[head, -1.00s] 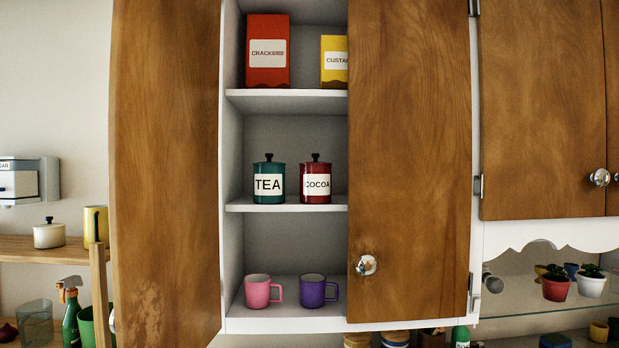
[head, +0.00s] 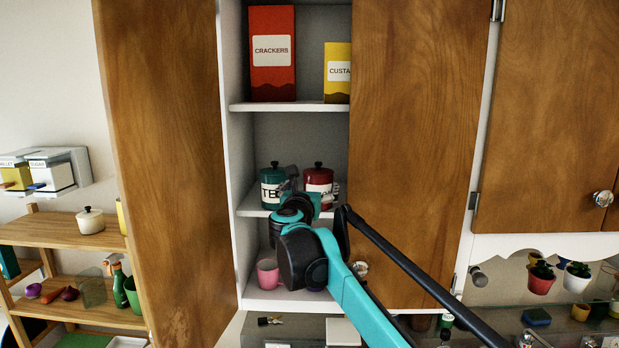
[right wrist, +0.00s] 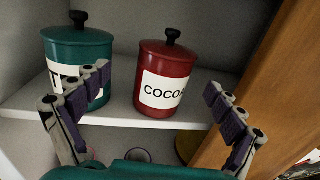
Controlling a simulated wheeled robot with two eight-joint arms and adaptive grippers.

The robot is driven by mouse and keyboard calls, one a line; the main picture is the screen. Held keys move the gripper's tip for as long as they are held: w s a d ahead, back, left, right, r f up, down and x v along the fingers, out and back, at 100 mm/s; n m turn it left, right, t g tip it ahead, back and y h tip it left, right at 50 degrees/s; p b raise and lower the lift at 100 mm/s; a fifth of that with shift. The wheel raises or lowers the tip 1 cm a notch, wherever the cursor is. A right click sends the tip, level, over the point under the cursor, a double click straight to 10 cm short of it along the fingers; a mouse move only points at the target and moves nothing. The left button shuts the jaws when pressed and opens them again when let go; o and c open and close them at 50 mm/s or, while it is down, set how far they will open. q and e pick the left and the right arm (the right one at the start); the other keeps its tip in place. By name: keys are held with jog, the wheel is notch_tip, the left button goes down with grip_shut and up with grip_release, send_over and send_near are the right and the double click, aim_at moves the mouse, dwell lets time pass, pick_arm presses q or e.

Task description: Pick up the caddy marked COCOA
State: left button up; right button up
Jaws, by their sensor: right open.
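The red caddy marked COCOA (head: 318,177) stands upright on the middle shelf of the open cupboard. It also shows in the right wrist view (right wrist: 165,80), its label facing me and its black knob on top. The green TEA caddy (head: 270,180) stands to its left and also shows in the right wrist view (right wrist: 78,62). My right gripper (head: 308,192) is in front of the caddies and hides their lower parts in the head view. In the right wrist view its fingers (right wrist: 160,105) are spread wide and empty, with the COCOA caddy beyond and between them. My left gripper is not in view.
The left cupboard door (head: 165,170) stands open; the right door (head: 415,150) covers the cupboard's right part, close to my right arm. Crackers (head: 272,55) and a yellow box (head: 338,72) stand on the shelf above. A pink mug (head: 268,273) stands on the shelf below.

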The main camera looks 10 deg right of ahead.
aim_at(318, 183)
jog(key=x, duration=0.2)
jog(key=p+x, duration=0.1)
jog(key=x, duration=0.1)
jog(key=f+x, duration=0.1)
jog(key=x, duration=0.2)
jog(key=shift+s+d, duration=0.25)
jog(key=shift+d, duration=0.1)
jog(key=shift+w+d+f, duration=0.1)
jog(key=shift+w+f, duration=0.05)
jog(key=shift+w, duration=0.25)
jog(key=shift+s, duration=0.15)
jog(key=c, duration=1.6)
